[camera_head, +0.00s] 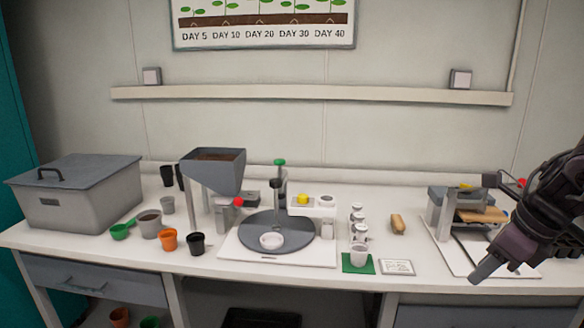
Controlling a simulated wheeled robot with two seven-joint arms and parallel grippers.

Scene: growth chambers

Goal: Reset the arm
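My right arm comes in from the right edge. Its dark gripper (482,227) is in front of the right end of the bench. Its two fingers stand wide apart, one high and one low, with nothing held between them. Behind it, partly covered, is a grey device with a wooden board (480,214) on a white base. My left gripper and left arm are not in view.
On the white bench stand a grey lidded box (78,196), a hopper (214,172), a turntable (264,242), several small pots, including an orange pot (168,240), and a white cup (360,255) on a green mat. A bread-like brown item (397,223) lies right of the jars.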

